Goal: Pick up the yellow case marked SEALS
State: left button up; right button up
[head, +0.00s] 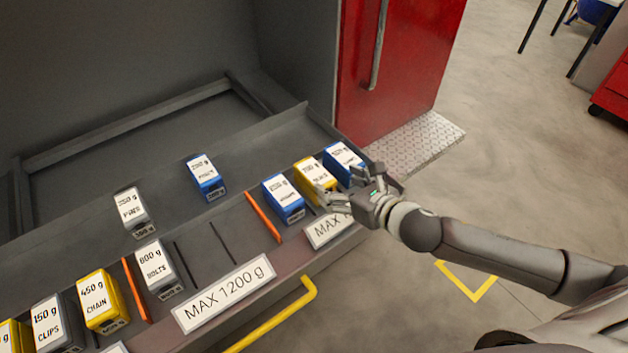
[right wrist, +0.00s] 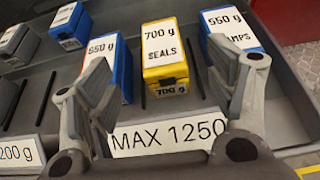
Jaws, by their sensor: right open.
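The yellow case marked SEALS, 700 g (right wrist: 165,56), stands in the tray between two blue cases. In the head view it is the yellow case (head: 312,178) near the tray's right end. My right gripper (head: 341,184) is at the tray's front right, just before that case. In the right wrist view the open fingers (right wrist: 165,88) stand wide apart, with the case beyond and between them. Nothing is between the fingers. My left gripper is not in view.
A blue case (right wrist: 107,48) marked 550 g and another blue case (right wrist: 232,30) marked 550 g flank the yellow one closely. A MAX 1250 label (right wrist: 168,134) is on the tray's front. Orange dividers (head: 264,217) split the tray. A red cabinet door (head: 400,60) stands behind right.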

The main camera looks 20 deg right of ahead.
aim_at(313, 171)
jog(key=x, duration=0.6)
jog(key=shift+p, duration=0.35)
jog(key=shift+f+p+x, duration=0.2)
jog(key=shift+p+x, duration=0.15)
jog(key=shift+x, duration=2)
jog(key=shift+s, duration=0.1)
jog(key=shift+d, duration=0.1)
jog(key=shift+c, duration=0.3)
jog(key=c, duration=1.4)
jog(key=shift+r, duration=0.15)
jog(key=shift+c, duration=1)
